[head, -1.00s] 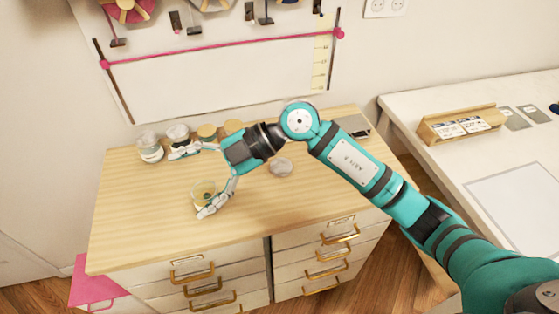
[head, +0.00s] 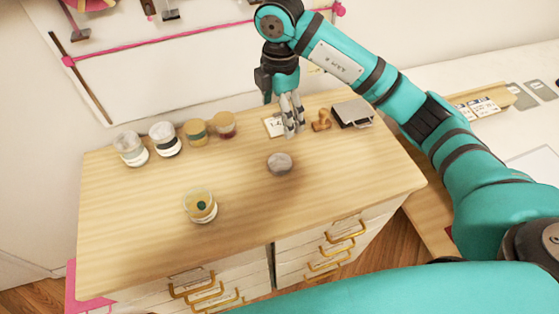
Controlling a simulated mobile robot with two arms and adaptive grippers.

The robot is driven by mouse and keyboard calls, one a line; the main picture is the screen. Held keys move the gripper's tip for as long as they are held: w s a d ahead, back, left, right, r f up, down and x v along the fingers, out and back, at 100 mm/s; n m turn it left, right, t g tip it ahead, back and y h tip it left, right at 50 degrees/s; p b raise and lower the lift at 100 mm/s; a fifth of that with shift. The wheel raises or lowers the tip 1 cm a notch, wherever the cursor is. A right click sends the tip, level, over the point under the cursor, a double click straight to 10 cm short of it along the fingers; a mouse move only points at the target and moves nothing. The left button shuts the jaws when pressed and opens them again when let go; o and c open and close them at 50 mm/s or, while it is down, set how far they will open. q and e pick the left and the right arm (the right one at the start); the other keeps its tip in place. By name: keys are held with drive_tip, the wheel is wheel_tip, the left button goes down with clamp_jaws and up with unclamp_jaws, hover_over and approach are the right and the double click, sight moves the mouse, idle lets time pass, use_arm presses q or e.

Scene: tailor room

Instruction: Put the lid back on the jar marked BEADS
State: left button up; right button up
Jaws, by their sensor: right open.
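A small jar (head: 200,208) stands upright and alone near the front left of the wooden dresser top. It looks open, with pale yellowish walls and a dark teal spot; its marking is too small to read. A round grey disc (head: 280,163), which looks like a lid, lies flat right of and behind the jar. My right gripper (head: 291,131) is open and empty. It points down behind the disc, apart from it and well away from the jar. My left gripper is not in view.
Several closed jars stand in a row at the back left: two with grey tops (head: 130,146), two with tan tops (head: 196,131). A small card (head: 274,126), a brown wooden piece (head: 321,120) and a grey box (head: 353,113) are at the back right. The dresser's front middle is clear.

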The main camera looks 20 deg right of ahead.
drive_tip(key=p, duration=0.3)
hover_over(281, 162)
drive_tip(key=f, duration=1.1)
drive_tip(key=shift+w+a, duration=0.1)
drive_tip(key=shift+w, duration=0.1)
drive_tip(key=shift+f, duration=0.55)
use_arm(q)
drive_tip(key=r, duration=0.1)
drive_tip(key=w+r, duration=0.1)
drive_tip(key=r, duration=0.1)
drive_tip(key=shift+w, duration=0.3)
use_arm(e)
drive_tip(key=shift+s+f+p, duration=0.1)
drive_tip(key=shift+f+p, duration=0.25)
drive_tip(key=shift+f, duration=0.1)
wheel_tip(281, 162, down, 4)
drive_tip(key=shift+s+r+p, duration=0.15)
drive_tip(key=shift+r+p, duration=0.05)
drive_tip(key=shift+p, duration=0.5)
drive_tip(key=shift+f, duration=0.4)
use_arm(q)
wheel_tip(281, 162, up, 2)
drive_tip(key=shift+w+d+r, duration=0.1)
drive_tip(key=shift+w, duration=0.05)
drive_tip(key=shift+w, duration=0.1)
use_arm(e)
drive_tip(key=c, duration=0.8)
